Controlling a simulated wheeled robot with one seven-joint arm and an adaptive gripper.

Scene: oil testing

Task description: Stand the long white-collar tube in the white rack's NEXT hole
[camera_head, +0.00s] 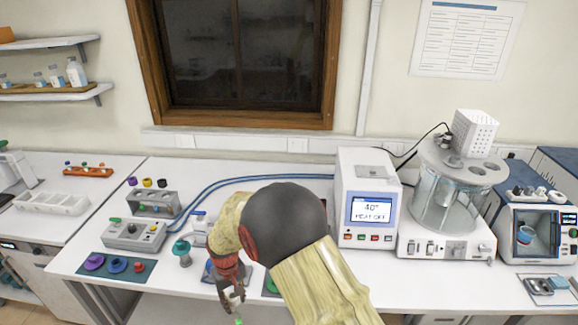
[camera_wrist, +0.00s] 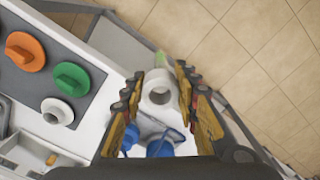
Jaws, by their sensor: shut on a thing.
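My gripper (camera_head: 233,298) hangs over the front edge of the bench, pointing down. In the wrist view, its fingers (camera_wrist: 160,76) are shut on a tube with a thick white collar (camera_wrist: 158,97). I look nearly along the tube, so its length is hard to judge. A small green tip (camera_head: 239,321) shows just below the fingers in the head view. A white holder with several compartments (camera_head: 50,203) stands on the left bench. I cannot tell whether it is the white rack, and no NEXT mark is readable.
A grey rack (camera_head: 154,204) and a control box (camera_head: 135,235) stand left of my arm. A mat with coloured stoppers (camera_head: 120,267) lies in front. The heater (camera_head: 367,200) and glass bath (camera_head: 447,195) stand to the right. Blue pieces (camera_wrist: 160,147) lie below the fingers.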

